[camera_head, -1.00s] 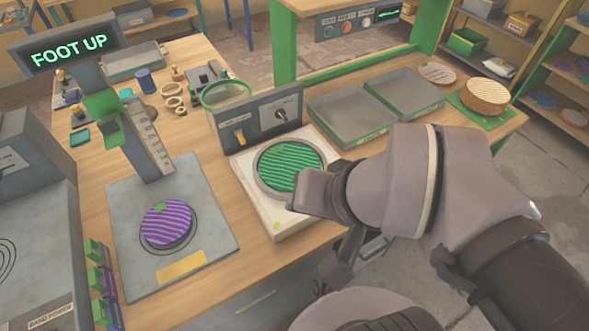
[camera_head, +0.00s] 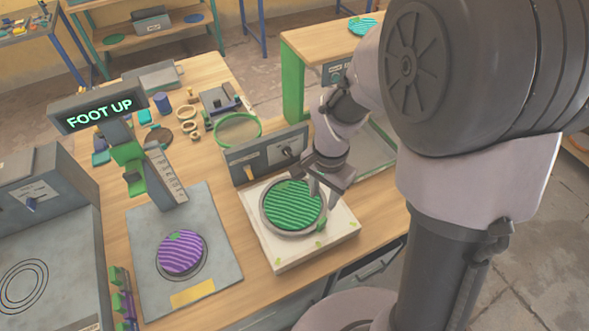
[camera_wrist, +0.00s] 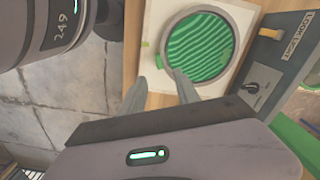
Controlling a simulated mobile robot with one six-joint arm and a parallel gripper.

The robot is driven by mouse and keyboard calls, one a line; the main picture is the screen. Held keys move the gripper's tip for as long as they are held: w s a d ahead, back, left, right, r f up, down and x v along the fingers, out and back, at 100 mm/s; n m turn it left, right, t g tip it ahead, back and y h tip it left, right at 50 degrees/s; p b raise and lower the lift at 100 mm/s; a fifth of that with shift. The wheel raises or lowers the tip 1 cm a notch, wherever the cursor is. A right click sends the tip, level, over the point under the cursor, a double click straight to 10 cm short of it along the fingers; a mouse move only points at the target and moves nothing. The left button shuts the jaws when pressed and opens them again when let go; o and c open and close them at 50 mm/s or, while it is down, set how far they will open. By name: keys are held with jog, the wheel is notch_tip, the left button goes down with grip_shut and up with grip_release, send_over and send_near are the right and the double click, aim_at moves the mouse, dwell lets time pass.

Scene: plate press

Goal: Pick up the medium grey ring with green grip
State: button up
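A grey ring (camera_head: 263,214) lies around a wavy green disc (camera_head: 293,203) on a white block in the head view. It also shows in the wrist view (camera_wrist: 236,48), at the top, with the green disc inside it. My gripper (camera_head: 323,193) is above the ring's right side in the head view. In the wrist view its two fingers (camera_wrist: 160,92) stand apart with nothing between them, the right one overlapping the ring's lower edge. Whether it touches the ring is unclear.
The white block (camera_head: 278,261) has a grey control panel (camera_head: 250,160) behind it. To the left, a press with a "FOOT UP" sign (camera_head: 100,112) has a purple disc (camera_head: 180,253) on its grey base. A large green hoop (camera_head: 238,116) and several small rings sit farther back.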

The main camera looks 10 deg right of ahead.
jog(key=b, duration=0.2)
send_over(322, 221)
jog(key=f, duration=0.7)
jog(key=shift+a+f, duration=0.25)
jog(key=shift+a, duration=0.15)
jog(key=f, duration=0.3)
jog(key=d+f+b, duration=0.1)
jog(key=f, duration=0.1)
jog(key=shift+a, duration=0.1)
grip_shut()
